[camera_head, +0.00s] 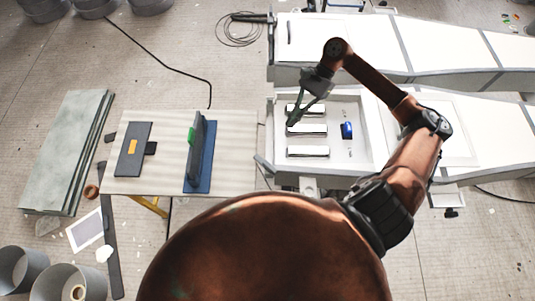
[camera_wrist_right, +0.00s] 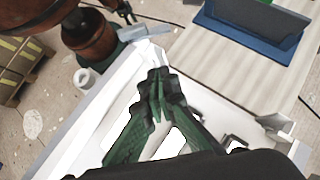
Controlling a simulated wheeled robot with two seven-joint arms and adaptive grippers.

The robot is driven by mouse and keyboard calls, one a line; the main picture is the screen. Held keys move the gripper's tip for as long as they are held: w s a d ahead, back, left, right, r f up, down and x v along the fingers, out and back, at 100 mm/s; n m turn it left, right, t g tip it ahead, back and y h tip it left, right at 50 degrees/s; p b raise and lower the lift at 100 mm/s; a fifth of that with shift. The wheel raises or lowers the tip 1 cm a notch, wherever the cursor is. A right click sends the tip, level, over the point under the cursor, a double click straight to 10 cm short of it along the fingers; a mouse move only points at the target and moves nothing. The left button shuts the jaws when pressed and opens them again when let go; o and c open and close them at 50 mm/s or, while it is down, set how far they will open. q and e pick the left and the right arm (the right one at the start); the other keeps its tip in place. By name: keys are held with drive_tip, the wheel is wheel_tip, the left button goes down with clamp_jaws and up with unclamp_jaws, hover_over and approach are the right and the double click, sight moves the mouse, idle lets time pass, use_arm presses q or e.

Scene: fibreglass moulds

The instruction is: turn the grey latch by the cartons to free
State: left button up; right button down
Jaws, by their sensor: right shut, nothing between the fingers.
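My right gripper (camera_head: 291,121) is over the left part of the open white mould (camera_head: 375,129). In the right wrist view its green-lit fingers (camera_wrist_right: 156,88) are together and hold nothing. A small grey latch-like plate (camera_head: 263,163) sits at the mould's near left corner, apart from the fingers. I cannot tell from its position whether it is locked or free. In the right wrist view, a stack of brown cartons (camera_wrist_right: 22,68) stands on the floor at the left edge. A grey flat piece (camera_wrist_right: 146,32) shows beyond the mould's corner there. My left gripper is out of view.
White bars (camera_head: 307,151) and a blue item (camera_head: 347,130) lie in the mould. A pale table (camera_head: 232,135) left of it carries a blue stand (camera_head: 199,170) and a dark plate (camera_head: 131,155). Grey buckets (camera_head: 70,283) and boards (camera_head: 65,150) are farther left.

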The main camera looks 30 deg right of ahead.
sight(265, 164)
drive_tip(key=p+x, duration=0.2)
drive_tip(key=x, duration=0.8)
drive_tip(key=shift+d+f, duration=0.1)
drive_tip(key=shift+f, duration=0.05)
drive_tip(key=a, duration=0.2)
drive_tip(key=s+a+p, duration=0.1)
drive_tip(key=a, duration=0.1)
drive_tip(key=shift+s+f, duration=0.1)
drive_tip(key=shift+f, duration=0.15)
